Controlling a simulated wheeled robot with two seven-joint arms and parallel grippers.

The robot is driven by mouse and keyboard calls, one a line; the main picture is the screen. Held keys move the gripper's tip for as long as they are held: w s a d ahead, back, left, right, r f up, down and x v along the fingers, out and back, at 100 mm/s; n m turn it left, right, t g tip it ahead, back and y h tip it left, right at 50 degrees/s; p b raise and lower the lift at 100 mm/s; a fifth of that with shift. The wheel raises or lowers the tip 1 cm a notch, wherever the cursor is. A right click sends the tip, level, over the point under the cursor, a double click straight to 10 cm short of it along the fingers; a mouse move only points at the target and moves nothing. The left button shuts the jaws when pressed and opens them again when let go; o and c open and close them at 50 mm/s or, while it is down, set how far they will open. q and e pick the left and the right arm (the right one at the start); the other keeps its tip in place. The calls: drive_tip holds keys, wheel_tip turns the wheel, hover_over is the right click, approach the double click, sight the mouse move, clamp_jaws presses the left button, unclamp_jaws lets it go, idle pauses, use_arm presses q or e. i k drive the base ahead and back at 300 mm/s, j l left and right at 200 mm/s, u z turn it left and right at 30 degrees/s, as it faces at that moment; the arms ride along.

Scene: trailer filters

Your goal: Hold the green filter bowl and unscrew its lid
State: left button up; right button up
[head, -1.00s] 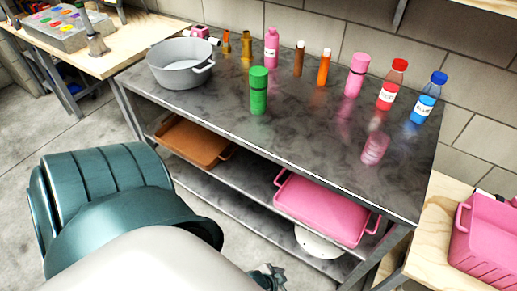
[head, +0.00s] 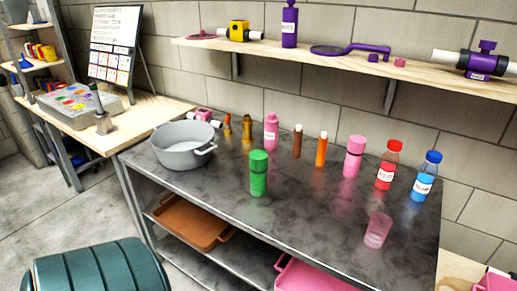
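The green filter bowl (head: 258,180) stands upright on the dark metal table (head: 215,195), near its front edge. Its green lid (head: 258,156) sits on top, with a dark line between lid and bowl. Neither of my grippers is in the head view, and nothing touches the bowl.
A grey pot (head: 183,153) stands left of the bowl. Behind are a pink bottle (head: 271,132), an orange tube (head: 321,151), a pink cylinder (head: 353,157), a red bottle (head: 387,168) and a blue bottle (head: 425,177). A pink transparent cup (head: 377,231) stands at front right. A shelf (head: 330,62) hangs above.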

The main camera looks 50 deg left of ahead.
sight(257, 180)
drive_tip(key=i+j, duration=0.3)
drive_tip(key=i, duration=0.15)
drive_tip(key=u, duration=1.7)
